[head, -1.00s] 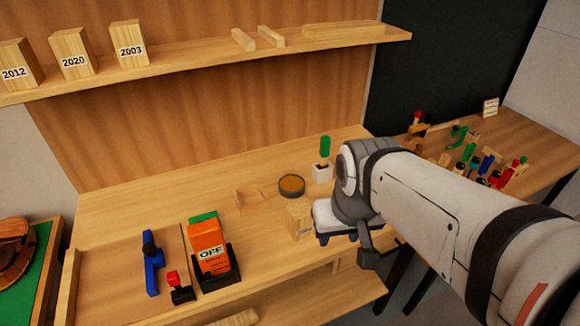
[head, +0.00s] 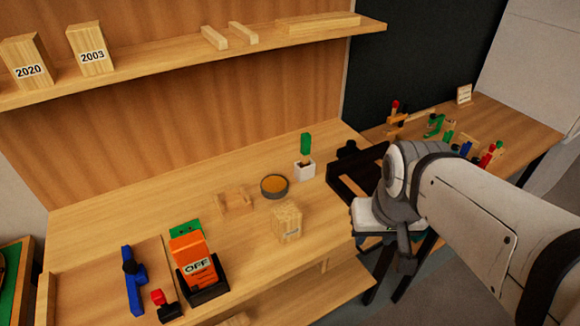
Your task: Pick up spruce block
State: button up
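A pale wooden block (head: 287,223) stands upright on the bench top, with a small label low on its front that is too small to read. Similar pale blocks marked 2020 (head: 28,62) and 2003 (head: 91,49) stand on the shelf. No label names spruce. My gripper (head: 362,222) is at the bench's right front edge, to the right of the bench block and apart from it. Its fingers are hard to make out, so its opening and anything between them cannot be told.
A round dark dish (head: 274,186), a white cup (head: 304,170) with a green-handled tool and a small wooden cradle (head: 235,200) stand behind the block. A dark frame (head: 345,178) lies behind my gripper. An orange OFF device (head: 195,262) and blue tool (head: 133,280) are at left.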

aim_at(285, 219)
jog(key=z, duration=0.05)
jog(key=k, duration=1.1)
jog(key=u, duration=0.35)
jog(key=i, duration=1)
jog(key=u, duration=0.05)
